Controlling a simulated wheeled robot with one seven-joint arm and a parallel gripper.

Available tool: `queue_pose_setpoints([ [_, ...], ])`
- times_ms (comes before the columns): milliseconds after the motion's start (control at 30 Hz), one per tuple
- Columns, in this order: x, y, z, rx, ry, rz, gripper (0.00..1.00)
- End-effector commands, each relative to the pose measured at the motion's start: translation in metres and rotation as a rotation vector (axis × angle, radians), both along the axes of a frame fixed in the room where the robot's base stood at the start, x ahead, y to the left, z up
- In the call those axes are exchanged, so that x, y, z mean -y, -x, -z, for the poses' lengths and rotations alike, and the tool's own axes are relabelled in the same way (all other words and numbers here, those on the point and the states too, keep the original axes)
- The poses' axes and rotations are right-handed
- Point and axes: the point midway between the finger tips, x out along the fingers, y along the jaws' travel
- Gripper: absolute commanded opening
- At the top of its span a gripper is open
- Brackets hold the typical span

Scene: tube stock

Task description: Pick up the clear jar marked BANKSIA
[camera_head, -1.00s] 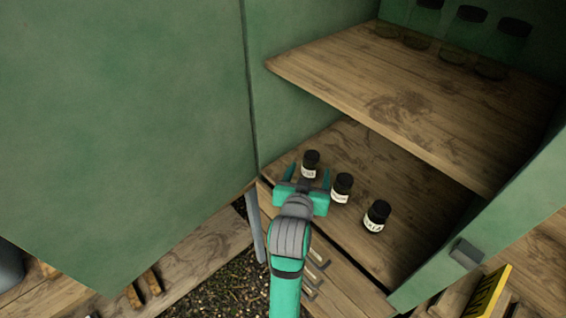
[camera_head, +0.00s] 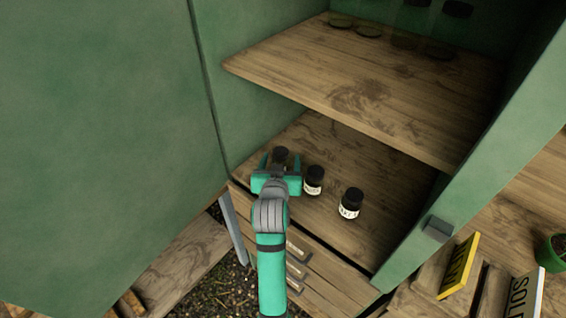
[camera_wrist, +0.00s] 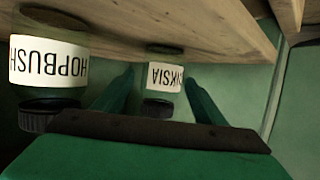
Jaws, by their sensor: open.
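The clear jar marked BANKSIA (camera_head: 281,154) stands on the cabinet's lower shelf, the leftmost of three dark-lidded jars. In the wrist view, which is upside down, its white label (camera_wrist: 163,76) reads "KSIA", with the first letters hard to read. My gripper (camera_head: 281,163) is open, with one finger on either side of this jar as seen in both views. I cannot tell whether the fingers touch it. The gripper's body hides the jar's lower part in the head view.
A jar marked HOPBUSH (camera_wrist: 48,66) stands close to the right of my gripper in the head view (camera_head: 313,181). A third jar (camera_head: 351,203) stands further right. The upper shelf (camera_head: 340,85) overhangs behind. A green cabinet door (camera_head: 95,130) stands at left.

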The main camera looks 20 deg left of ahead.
Motion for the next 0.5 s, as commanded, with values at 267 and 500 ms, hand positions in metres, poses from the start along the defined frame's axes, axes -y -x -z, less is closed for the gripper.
queue_pose_setpoints([
  [267,-0.006,-0.034,0.01,-0.001,0.0,0.004,0.65],
  [500,-0.004,-0.038,0.011,0.0,0.0,0.009,0.65],
])
